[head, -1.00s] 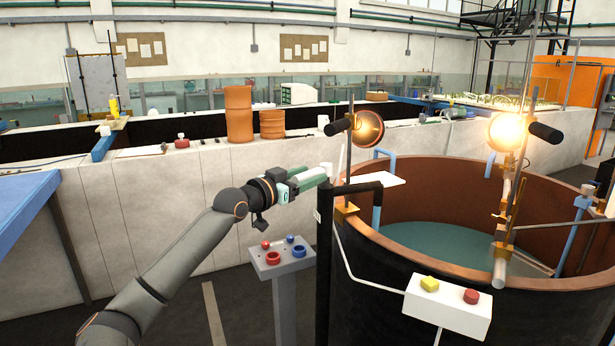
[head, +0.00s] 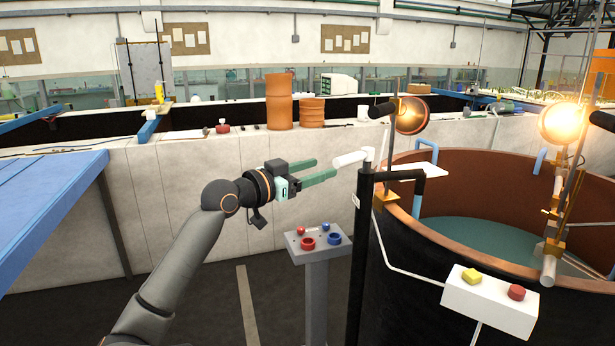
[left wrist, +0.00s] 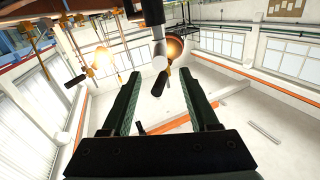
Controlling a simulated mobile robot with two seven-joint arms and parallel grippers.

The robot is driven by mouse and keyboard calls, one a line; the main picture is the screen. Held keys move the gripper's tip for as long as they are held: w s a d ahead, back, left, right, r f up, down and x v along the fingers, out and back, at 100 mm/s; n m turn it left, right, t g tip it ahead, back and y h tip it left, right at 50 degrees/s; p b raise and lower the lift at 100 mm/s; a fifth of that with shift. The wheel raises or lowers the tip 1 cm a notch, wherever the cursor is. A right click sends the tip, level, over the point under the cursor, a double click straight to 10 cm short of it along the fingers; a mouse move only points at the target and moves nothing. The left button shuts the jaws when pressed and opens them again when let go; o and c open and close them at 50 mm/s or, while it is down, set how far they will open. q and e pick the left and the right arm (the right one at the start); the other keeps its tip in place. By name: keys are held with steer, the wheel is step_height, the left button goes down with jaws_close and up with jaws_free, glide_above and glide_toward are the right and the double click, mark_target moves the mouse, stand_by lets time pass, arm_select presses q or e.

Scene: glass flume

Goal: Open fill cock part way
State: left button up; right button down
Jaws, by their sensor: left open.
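The fill cock appears to be the white lever (head: 352,158) on top of a black standpipe (head: 362,250) at the tank's near left side. The lever lies about level, its free end pointing left toward my gripper. My left gripper (head: 326,168) is open and empty, its green fingers just left of the lever's end with a small gap. In the left wrist view, the lever's round white end (left wrist: 159,63) shows just beyond and between the open fingertips (left wrist: 161,74). My right gripper is not in view.
The round dark tank (head: 480,167) holds greenish water. A white box (head: 490,300) with yellow and red buttons stands in front. A grey pedestal (head: 316,275) with red and blue controls is below my gripper. A lit lamp (head: 566,123) hangs over the tank.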

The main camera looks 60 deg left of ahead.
arm_select(q)
steer(key=shift+s+d, duration=0.15)
steer(key=shift+s, duration=0.9)
